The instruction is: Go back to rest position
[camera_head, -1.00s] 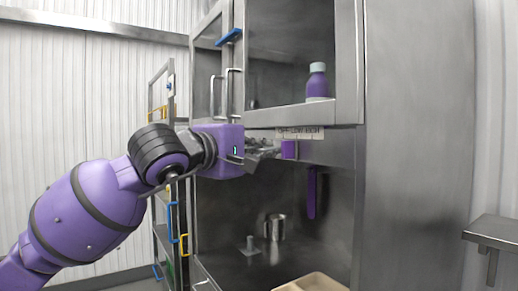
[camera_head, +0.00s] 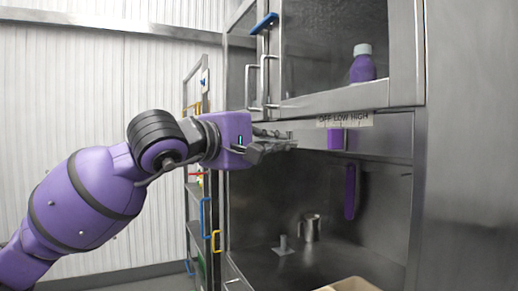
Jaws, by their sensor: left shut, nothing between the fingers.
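My left gripper (camera_head: 290,142) is shut and empty. It points right, in front of the steel cabinet, just below the upper cabinet's lower edge. My purple left arm comes in from the left side of the picture. A label reading OFF LOW HIGH (camera_head: 345,119) and a purple switch block (camera_head: 337,139) lie to the right of the fingertips, apart from them in the picture. My right gripper does not show.
A purple bottle (camera_head: 363,68) stands in the upper cabinet (camera_head: 350,98). Below are a metal cup (camera_head: 311,228), a purple hanging strip (camera_head: 350,191) and a beige tray (camera_head: 350,285). A shelf rack (camera_head: 193,150) stands behind my arm.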

